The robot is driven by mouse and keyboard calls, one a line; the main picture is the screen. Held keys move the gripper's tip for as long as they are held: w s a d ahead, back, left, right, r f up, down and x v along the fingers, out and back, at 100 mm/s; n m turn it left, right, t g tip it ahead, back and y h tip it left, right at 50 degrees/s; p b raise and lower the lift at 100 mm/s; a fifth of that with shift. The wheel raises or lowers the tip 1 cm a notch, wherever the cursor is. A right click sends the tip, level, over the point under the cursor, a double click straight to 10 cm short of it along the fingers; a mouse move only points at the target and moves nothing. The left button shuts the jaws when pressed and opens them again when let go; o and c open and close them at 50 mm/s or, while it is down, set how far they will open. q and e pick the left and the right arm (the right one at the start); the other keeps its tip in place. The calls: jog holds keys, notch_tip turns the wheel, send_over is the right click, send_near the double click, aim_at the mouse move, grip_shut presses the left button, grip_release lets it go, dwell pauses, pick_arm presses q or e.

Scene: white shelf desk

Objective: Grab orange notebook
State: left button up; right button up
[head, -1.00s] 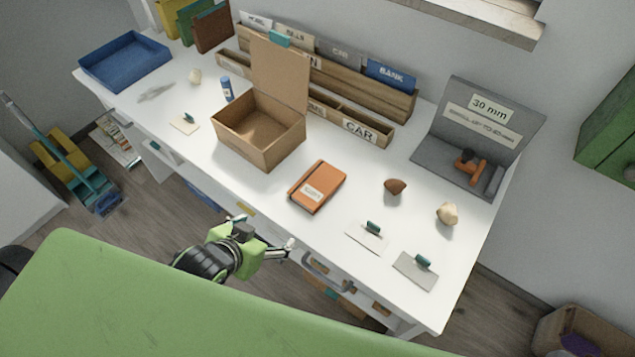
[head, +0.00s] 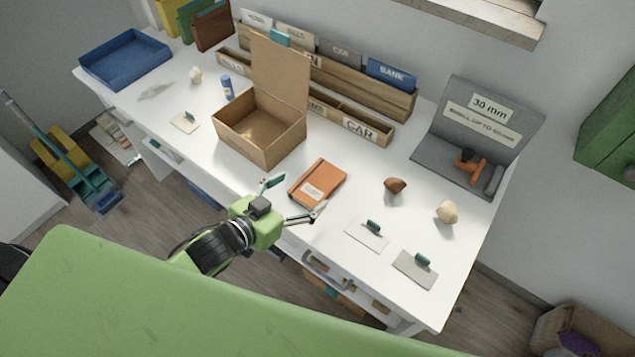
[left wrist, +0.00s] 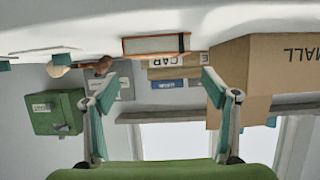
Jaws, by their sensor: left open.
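The orange notebook (head: 317,183) lies flat on the white desk, with a pale label on its cover and a dark band. My left gripper (head: 295,199) is open and empty, at the desk's front edge just in front of the notebook. Its fingers point towards the notebook and appear apart from it. In the left wrist view the notebook (left wrist: 156,45) shows edge-on and upside down, between and beyond the spread fingers (left wrist: 160,88). My right gripper is not in view.
An open cardboard box (head: 262,128) stands left of the notebook. A brown stone (head: 395,186), a pale stone (head: 447,212) and two cards with clips (head: 366,235) lie to the right. A wooden file rack (head: 340,85) stands behind. The desk beside the notebook's right side is clear.

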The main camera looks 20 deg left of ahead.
aim_at(318, 182)
pick_arm(q)
jog(key=x, duration=0.8)
jog(key=shift+s+f+p, duration=0.15)
jog(key=shift+f+p, duration=0.25)
jog(key=shift+r, duration=0.1)
jog(key=c, duration=1.3)
